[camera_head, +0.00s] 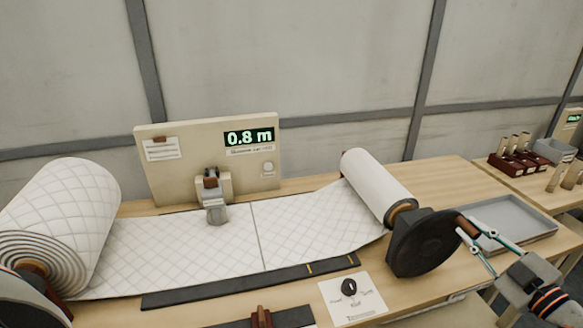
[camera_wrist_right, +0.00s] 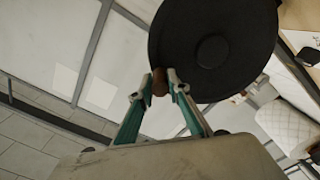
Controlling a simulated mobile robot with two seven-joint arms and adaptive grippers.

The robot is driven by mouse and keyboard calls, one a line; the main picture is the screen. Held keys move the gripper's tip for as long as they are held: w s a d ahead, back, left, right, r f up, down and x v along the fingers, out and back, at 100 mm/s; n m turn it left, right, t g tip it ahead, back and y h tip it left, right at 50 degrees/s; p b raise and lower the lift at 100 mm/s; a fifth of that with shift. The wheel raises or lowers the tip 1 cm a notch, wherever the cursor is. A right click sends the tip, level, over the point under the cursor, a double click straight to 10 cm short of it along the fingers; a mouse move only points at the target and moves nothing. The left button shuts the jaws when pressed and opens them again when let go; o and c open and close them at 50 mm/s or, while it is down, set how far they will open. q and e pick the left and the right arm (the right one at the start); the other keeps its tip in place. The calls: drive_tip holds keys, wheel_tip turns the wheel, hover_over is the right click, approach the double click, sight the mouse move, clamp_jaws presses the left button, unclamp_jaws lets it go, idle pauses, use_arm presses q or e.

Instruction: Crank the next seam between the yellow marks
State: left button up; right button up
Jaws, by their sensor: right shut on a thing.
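White quilted wadding (camera_head: 170,245) runs from a large roll (camera_head: 65,215) at the left to a smaller roll (camera_head: 375,183) at the right. A dark seam line (camera_head: 257,237) crosses the flat wadding. Two yellow marks (camera_head: 309,267) are on the black strip along the front edge; the seam lies left of both. A black crank disc (camera_head: 424,243) sits at the right roll's near end. My right gripper (camera_head: 474,232) is shut on the brown crank handle (camera_head: 466,226). The handle (camera_wrist_right: 160,86) also shows between the fingertips (camera_wrist_right: 161,78) in the wrist view. My left gripper is not in view.
A panel (camera_head: 205,150) behind the wadding has a display (camera_head: 249,137) reading 0.8 m. A grey device (camera_head: 215,205) stands over the wadding. A grey tray (camera_head: 512,220) lies right of the crank.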

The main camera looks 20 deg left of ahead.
drive_tip(key=shift+d+f, duration=0.1)
drive_tip(key=shift+f, duration=0.05)
drive_tip(key=shift+w+d+f+b, duration=0.35)
drive_tip(key=shift+w+d+f, duration=0.1)
drive_tip(key=shift+f, duration=0.05)
drive_tip(key=shift+f, duration=0.1)
idle(0.3)
drive_tip(key=shift+w+d+f+b, duration=0.35)
drive_tip(key=shift+d+f+b, duration=0.1)
drive_tip(key=shift+f, duration=0.2)
drive_tip(key=shift+f, duration=0.1)
drive_tip(key=shift+w+d+f+b, duration=0.15)
drive_tip(key=shift+d+f+b, duration=0.1)
drive_tip(key=shift+f, duration=0.15)
drive_tip(key=shift+w+d+f+b, duration=0.1)
drive_tip(key=shift+f+b, duration=0.1)
drive_tip(key=shift+f, duration=0.2)
